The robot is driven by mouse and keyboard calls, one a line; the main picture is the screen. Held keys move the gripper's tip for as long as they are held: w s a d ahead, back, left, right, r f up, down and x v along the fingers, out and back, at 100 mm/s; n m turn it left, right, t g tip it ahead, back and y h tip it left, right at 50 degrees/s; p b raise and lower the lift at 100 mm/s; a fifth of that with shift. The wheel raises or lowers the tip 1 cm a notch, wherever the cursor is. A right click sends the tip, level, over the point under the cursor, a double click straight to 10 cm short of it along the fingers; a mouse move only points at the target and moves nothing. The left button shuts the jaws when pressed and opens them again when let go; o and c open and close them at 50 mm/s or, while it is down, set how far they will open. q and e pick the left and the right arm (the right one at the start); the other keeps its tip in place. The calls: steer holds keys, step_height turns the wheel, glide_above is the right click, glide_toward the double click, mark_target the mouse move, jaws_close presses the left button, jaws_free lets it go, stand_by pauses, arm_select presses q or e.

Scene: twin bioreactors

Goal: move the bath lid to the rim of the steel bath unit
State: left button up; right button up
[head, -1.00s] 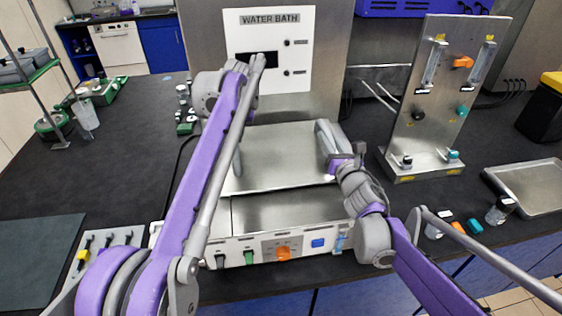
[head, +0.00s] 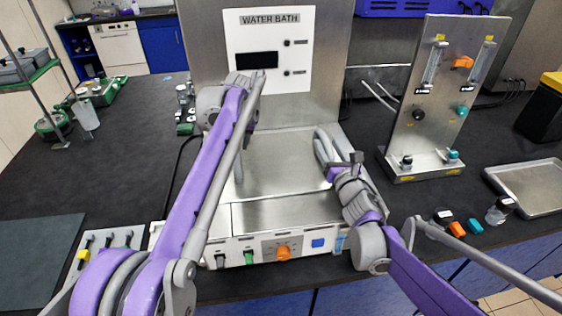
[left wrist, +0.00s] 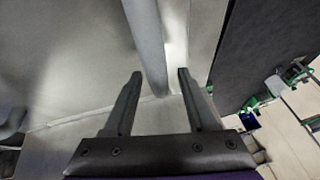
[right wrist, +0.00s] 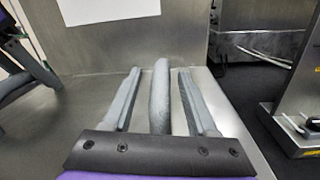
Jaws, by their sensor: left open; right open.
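The bath lid (head: 285,160) is a flat steel plate on the steel bath unit (head: 268,250), below its "WATER BATH" panel. Grey bars, apparently its handles, stand at its sides. My right gripper (head: 328,146) is open at the lid's right side. In the right wrist view, a grey bar (right wrist: 160,95) lies between the open fingers (right wrist: 159,70), with gaps on both sides. My left gripper (left wrist: 160,74) is open, with another grey bar (left wrist: 150,45) between or just beyond its fingertips. In the head view, my left arm mostly hides that gripper.
A steel stand with flow tubes (head: 437,110) is right of the bath. A steel tray (head: 530,188) and small bottles (head: 499,209) lie farther right. A dark mat (head: 38,260) and a tool rack (head: 105,243) are at left.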

steer(key=v, duration=1.2)
steer(key=shift+s+r, duration=0.1)
arm_select(q)
steer(key=v, duration=1.2)
